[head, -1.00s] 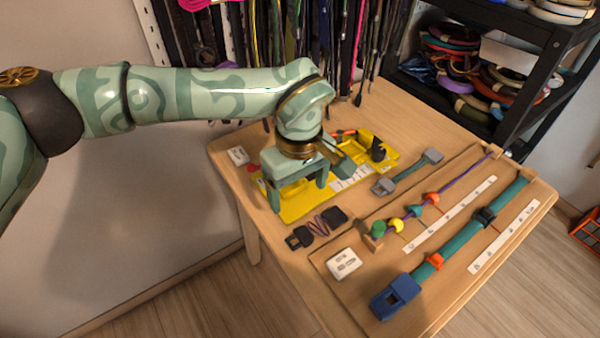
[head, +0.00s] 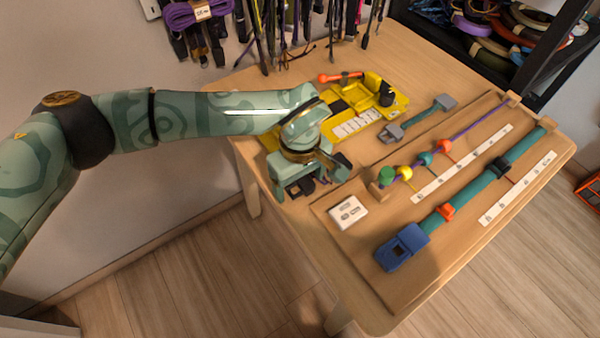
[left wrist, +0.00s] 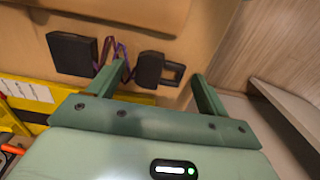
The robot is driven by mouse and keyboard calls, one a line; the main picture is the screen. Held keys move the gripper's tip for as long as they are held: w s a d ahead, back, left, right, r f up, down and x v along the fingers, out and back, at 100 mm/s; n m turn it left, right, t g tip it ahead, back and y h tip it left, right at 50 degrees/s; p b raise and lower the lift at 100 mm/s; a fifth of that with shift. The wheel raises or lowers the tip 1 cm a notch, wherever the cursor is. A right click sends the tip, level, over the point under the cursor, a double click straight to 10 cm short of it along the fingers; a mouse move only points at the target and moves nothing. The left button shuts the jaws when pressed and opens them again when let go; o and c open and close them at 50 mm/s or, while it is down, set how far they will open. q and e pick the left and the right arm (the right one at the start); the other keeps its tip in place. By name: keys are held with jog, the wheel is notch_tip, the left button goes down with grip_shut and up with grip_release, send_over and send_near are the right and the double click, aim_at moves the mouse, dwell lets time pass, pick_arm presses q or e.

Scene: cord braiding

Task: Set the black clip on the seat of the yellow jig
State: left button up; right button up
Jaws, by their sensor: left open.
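The black clip (left wrist: 150,69) has a slotted end and lies on the wooden table, joined by a thin purple cord (left wrist: 116,52) to another black piece (left wrist: 72,53). My left gripper (head: 303,190) is open above it; in the left wrist view its two fingers (left wrist: 157,75) stand on either side of the clip, not visibly gripping it. In the head view the gripper mostly hides the clip. The yellow jig (head: 372,84) lies behind the gripper, with a black upright part (head: 386,95) at its far right. I cannot tell which part is its seat. My right gripper is out of view.
A white labelled block (head: 347,212) stands just right of the gripper. A wooden board holds a beaded purple cord and a teal strap with a blue buckle (head: 402,247). A grey-ended teal strap (head: 418,120) lies between jig and board. Cords hang behind the table.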

aim_at(300, 184)
pick_arm(q)
jog(key=c, duration=1.1)
jog(key=shift+o, duration=0.2)
jog(key=shift+r, duration=0.1)
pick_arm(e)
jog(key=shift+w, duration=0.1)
